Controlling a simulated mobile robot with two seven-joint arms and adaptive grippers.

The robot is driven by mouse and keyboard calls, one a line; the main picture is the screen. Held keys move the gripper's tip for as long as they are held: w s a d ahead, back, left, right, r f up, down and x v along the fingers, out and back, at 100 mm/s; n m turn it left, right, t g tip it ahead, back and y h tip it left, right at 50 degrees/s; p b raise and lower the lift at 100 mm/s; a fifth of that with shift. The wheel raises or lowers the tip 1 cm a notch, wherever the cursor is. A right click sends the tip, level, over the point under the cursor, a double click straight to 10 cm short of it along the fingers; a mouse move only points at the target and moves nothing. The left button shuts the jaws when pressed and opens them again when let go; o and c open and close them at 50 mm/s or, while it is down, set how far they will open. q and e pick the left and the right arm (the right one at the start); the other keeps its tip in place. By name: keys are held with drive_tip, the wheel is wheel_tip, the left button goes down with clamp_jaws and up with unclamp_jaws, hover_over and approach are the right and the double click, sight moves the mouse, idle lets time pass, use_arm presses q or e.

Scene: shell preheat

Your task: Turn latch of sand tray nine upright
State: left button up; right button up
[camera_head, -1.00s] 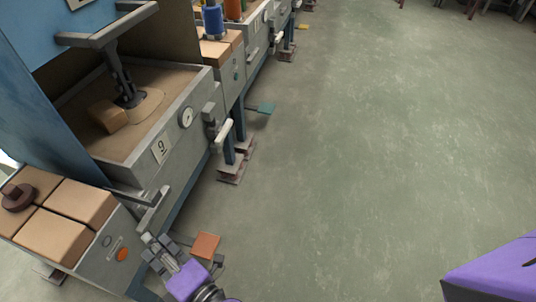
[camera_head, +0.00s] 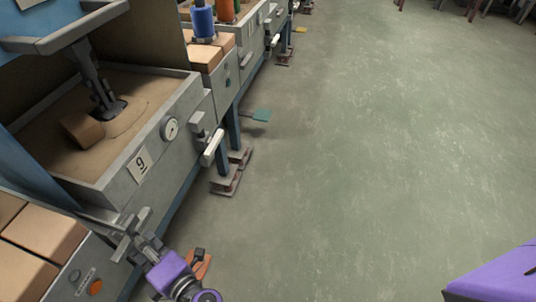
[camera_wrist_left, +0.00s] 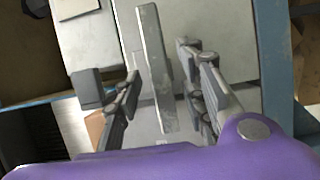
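Sand tray nine (camera_head: 106,190) is the grey box of sand with a "9" plate (camera_head: 139,164) on its front wall. A grey bar-shaped latch handle (camera_wrist_left: 153,65) shows in the left wrist view, slightly tilted there. It sits low at the tray's near left end. My left gripper (camera_wrist_left: 165,100) is open, with one finger on each side of the bar and a gap to each. In the head view this gripper (camera_head: 142,240) is at the tray's lower near corner, partly covering the latch. A second, pale-handled latch (camera_head: 213,147) is at the tray's right end. My right gripper is out of view.
A round gauge (camera_head: 170,128) is on the tray's front. Tan blocks (camera_head: 44,232) lie on the neighbouring unit at the lower left. An orange pedal (camera_head: 198,264) is near the floor beside my left gripper.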

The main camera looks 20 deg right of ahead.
use_arm(q)
drive_tip(key=shift+w+a, duration=0.2)
drive_tip(key=shift+w, duration=0.1)
clamp_jaws()
idle(0.4)
